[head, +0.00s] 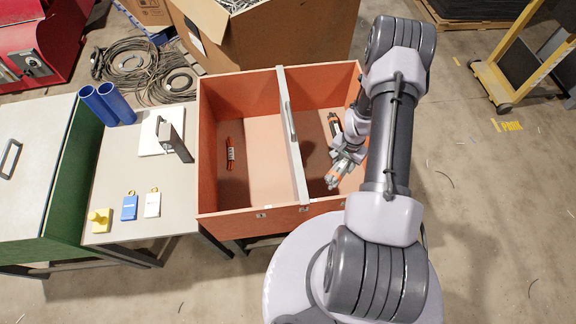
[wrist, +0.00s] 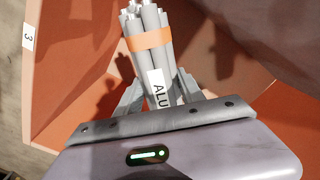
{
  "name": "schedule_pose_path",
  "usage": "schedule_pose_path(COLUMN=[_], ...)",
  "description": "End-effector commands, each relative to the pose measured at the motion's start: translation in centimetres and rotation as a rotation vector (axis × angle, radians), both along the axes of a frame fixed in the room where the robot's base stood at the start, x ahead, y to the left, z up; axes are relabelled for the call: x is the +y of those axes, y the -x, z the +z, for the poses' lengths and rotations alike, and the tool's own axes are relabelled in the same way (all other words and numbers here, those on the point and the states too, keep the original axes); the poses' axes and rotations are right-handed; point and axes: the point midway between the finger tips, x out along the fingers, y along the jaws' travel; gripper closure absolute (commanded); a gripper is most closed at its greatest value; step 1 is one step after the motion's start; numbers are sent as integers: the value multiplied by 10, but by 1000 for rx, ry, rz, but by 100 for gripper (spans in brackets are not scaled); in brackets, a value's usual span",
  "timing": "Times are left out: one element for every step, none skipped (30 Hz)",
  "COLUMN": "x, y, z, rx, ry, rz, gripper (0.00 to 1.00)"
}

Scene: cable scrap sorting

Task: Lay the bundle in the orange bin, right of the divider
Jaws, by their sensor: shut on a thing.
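My gripper (head: 347,160) is shut on a bundle of grey rods (head: 334,180) with an orange band. In the wrist view the bundle (wrist: 150,40) stands out between the fingers, and a white label reading "ALU" shows on it. The orange bin (head: 238,224) has a pale divider (head: 293,140) across its middle. My gripper and the bundle are over or inside the compartment right of the divider. I cannot tell whether the bundle touches the bin floor. My arm hides part of the right wall.
A table (head: 120,180) with tags and a white board stands left. A cardboard box (head: 260,40) is behind the bin.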

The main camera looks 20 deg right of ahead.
Motion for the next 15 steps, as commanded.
schedule_pose_path(x=[0, 0, 0, 0, 0, 0, 0, 0, 0, 0, 0, 0, 0, 0, 0], y=[-1, -1, -1, -1, -1, -1, -1, -1, -1, -1, -1, -1, -1, -1, -1], z=[-26, -35, -48, -57, -67, -80, -90, -99, -110, -116, -121, -125, -127, -128, -128], rx=[-1, -1, -1, -1, -1, -1, -1, -1, -1, -1, -1, -1, -1, -1, -1], ry=[1, 1, 1, 1, 1, 1, 1, 1, 1, 1, 0, 0, 0, 0, 0], rz=[1, 1, 1, 1, 1, 1, 1, 1, 1, 1, 1, 1, 1, 1, 1], gripper=[100, 100, 100, 100, 100, 100, 100, 100, 100, 100, 100, 100, 100, 100, 100])
